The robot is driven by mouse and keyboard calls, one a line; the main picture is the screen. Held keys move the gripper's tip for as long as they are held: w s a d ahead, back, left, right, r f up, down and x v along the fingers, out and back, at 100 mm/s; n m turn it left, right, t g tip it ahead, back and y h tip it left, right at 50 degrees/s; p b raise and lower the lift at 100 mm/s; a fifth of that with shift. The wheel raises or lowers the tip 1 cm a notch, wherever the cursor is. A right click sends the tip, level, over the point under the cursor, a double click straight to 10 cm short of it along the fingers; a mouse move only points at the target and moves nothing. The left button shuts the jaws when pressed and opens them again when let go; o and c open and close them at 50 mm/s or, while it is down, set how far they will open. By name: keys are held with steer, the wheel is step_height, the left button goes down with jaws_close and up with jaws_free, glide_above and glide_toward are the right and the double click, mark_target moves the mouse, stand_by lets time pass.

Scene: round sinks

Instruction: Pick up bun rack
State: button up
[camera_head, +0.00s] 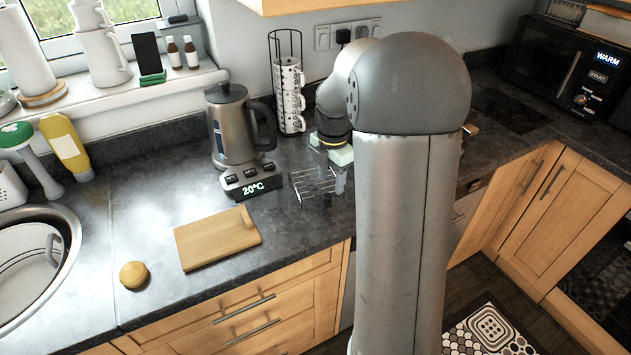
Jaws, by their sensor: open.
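The bun rack (308,185) is a small rack of thin metal wires on the dark counter, right of the kettle. Its right side is hidden behind my gripper and arm. My gripper (333,190) is open and points down at the right part of the rack. One finger is seen on the right, and the other is hard to make out. I cannot tell whether the fingers touch the wires.
A kettle (236,125) on its base stands close left of the rack. A stack of mugs (289,95) in a wire holder stands behind. A wooden board (217,239), a bun (134,274) and a round sink (75,222) are to the left. The counter between board and rack is clear.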

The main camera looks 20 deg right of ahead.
mark_target(328, 195)
steer(key=f, duration=0.1)
steer(key=f+p, duration=0.1)
steer(key=f, duration=0.3)
steer(key=shift+a, duration=0.4)
jaws_close()
steer(key=shift+r, duration=0.1)
